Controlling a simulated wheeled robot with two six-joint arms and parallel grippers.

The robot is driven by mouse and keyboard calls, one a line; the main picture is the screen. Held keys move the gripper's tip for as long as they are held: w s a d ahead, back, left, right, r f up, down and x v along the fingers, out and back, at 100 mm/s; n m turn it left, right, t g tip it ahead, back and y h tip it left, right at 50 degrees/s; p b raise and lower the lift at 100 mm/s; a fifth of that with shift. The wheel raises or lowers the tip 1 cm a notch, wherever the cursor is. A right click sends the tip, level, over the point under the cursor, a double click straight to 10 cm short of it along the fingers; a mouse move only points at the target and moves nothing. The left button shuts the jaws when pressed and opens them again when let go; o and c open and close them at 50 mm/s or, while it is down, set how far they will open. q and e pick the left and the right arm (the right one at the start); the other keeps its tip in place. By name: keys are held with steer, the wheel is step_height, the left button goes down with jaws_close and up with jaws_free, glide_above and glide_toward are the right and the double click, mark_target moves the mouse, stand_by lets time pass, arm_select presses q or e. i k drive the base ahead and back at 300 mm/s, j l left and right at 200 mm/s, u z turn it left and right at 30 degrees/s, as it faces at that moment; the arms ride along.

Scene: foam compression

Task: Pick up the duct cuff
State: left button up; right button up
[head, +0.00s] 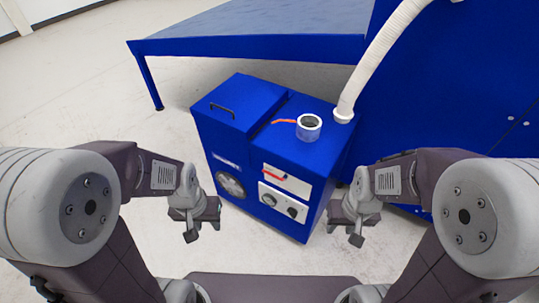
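The duct cuff (344,115) is the white flared end of a ribbed white hose (385,42). It sits at the back right of the blue machine's top, beside a short grey round port (308,129). I cannot tell whether the cuff rests on the top or hangs just above it. My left gripper (204,230) is open and empty, in front and left of the machine. My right gripper (344,234) is open and empty, in front and right of it. Both are well apart from the cuff.
The blue machine (250,165) stands ahead, with a black handle (222,109) on its left lid and an orange strip (284,121) by the port. A blue table (250,48) is behind. A tall blue cabinet (450,90) stands at right. Floor at left is clear.

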mark_target(342, 113)
steer(key=i+l+u, duration=0.35)
steer(key=l, duration=0.15)
steer(key=l+u, duration=0.4)
steer(key=i+l+u, duration=0.1)
steer(key=l+u, duration=0.25)
steer(key=l, duration=0.35)
steer(key=l+u, duration=0.35)
steer(key=l, duration=0.25)
